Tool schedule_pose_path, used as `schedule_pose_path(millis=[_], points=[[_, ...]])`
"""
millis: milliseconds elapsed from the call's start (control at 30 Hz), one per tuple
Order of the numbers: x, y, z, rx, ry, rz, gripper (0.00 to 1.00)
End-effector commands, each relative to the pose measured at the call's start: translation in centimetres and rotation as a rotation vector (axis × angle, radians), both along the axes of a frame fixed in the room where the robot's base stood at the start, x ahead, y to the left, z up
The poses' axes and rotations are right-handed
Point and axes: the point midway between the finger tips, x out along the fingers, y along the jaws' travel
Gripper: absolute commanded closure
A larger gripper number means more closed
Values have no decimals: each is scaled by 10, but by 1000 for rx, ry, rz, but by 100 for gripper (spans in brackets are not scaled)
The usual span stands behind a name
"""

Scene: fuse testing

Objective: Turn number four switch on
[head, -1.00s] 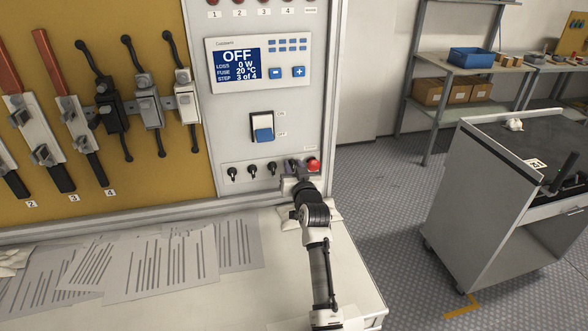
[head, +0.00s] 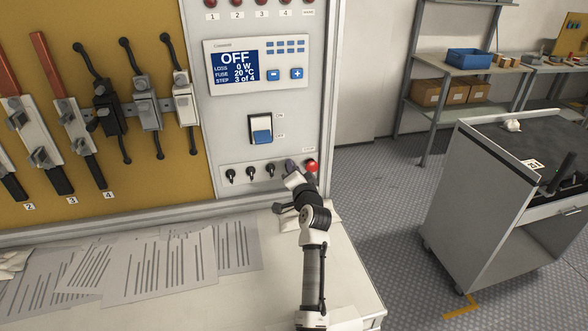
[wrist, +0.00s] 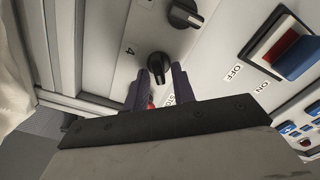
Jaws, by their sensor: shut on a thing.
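The number four switch (wrist: 158,64) is a round black knob beside a printed "4" in the wrist view. The two purple fingers of my gripper (wrist: 160,88) stand on either side of it and are shut on it. In the head view my gripper (head: 291,169) is at the right end of the switch row and hides the fourth knob. Three black knobs show to its left, the nearest being the third switch (head: 270,170). That neighbouring knob also shows in the wrist view (wrist: 185,14).
A red stop button (head: 311,166) sits just right of my gripper. Above are a blue-and-white rocker switch (head: 261,130) and a display (head: 235,66) reading OFF, step 3 of 4. Printed sheets (head: 150,268) lie on the bench below.

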Motion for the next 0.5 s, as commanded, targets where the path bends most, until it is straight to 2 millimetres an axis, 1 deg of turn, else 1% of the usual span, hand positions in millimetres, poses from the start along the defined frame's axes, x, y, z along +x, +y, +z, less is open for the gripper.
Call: schedule_pose_path(millis=[200,500], points=[[0,0,-2,87,17,0,97],[0,-1,-2,128,23,0,97]])
